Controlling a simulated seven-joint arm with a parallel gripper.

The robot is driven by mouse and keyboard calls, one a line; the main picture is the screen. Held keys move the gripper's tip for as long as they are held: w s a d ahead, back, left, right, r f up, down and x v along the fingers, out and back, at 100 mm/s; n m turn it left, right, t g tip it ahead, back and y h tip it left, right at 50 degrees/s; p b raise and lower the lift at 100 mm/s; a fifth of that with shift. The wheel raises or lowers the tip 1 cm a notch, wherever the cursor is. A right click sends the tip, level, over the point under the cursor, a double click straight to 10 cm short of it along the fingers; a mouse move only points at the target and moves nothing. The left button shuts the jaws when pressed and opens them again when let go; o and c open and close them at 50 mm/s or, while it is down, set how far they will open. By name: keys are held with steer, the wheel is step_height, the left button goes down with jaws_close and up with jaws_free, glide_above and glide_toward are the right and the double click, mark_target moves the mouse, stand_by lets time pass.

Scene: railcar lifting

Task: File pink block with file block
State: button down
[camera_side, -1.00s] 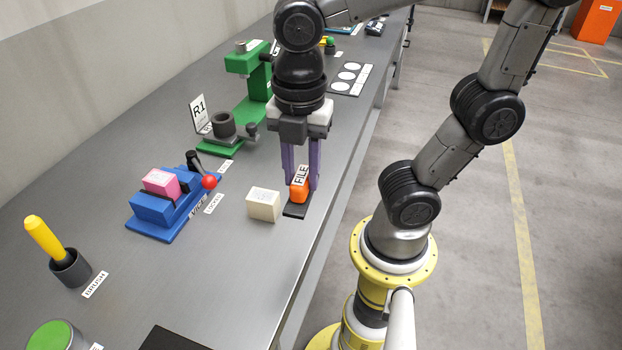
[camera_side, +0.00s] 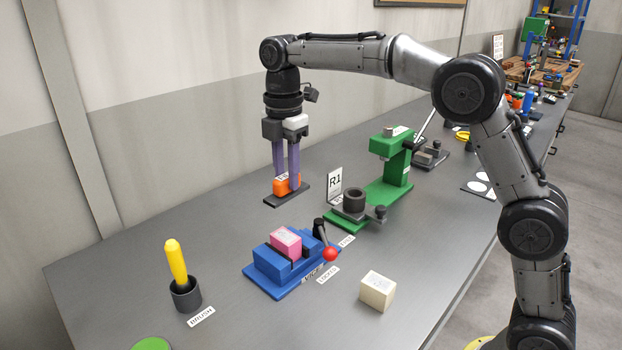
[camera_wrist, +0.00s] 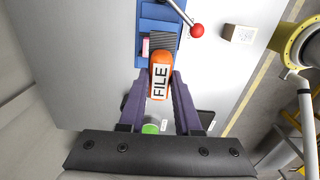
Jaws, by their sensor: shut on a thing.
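The pink block (camera_side: 286,241) sits in the blue vice (camera_side: 268,262), between its jaws, with its top standing proud. The vice's lever with a red ball (camera_side: 330,254) is at its right. My gripper (camera_side: 286,184) is shut on the orange file block (camera_side: 282,188), which has a dark flat base, and holds it in the air behind and above the vice. In the wrist view the file block (camera_wrist: 160,77) shows its FILE label between the purple fingers. There the pink block (camera_wrist: 146,47) is partly hidden beside the file's grey ridged base.
A cream block (camera_side: 377,291) lies on the bench right of the vice. A yellow-handled brush (camera_side: 176,263) stands in a dark cup (camera_side: 186,295) at the left. A green press (camera_side: 392,165) and the R1 fixture (camera_side: 354,200) stand behind right.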

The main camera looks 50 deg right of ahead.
steer(key=d+f, duration=0.1)
steer(key=w+f, duration=0.1)
steer(key=f, duration=0.1)
steer(key=shift+d, duration=0.35)
steer(key=shift+f, duration=3.15)
steer(key=shift+a+f, duration=0.6)
steer(key=shift+a, duration=1.5)
steer(key=shift+d, duration=1.95)
steer(key=shift+s+d, duration=0.15)
steer(key=shift+s, duration=0.05)
steer(key=a, duration=0.4)
steer(key=shift+d+r, duration=0.1)
steer(key=shift+d, duration=1.9)
steer(key=shift+r, duration=4)
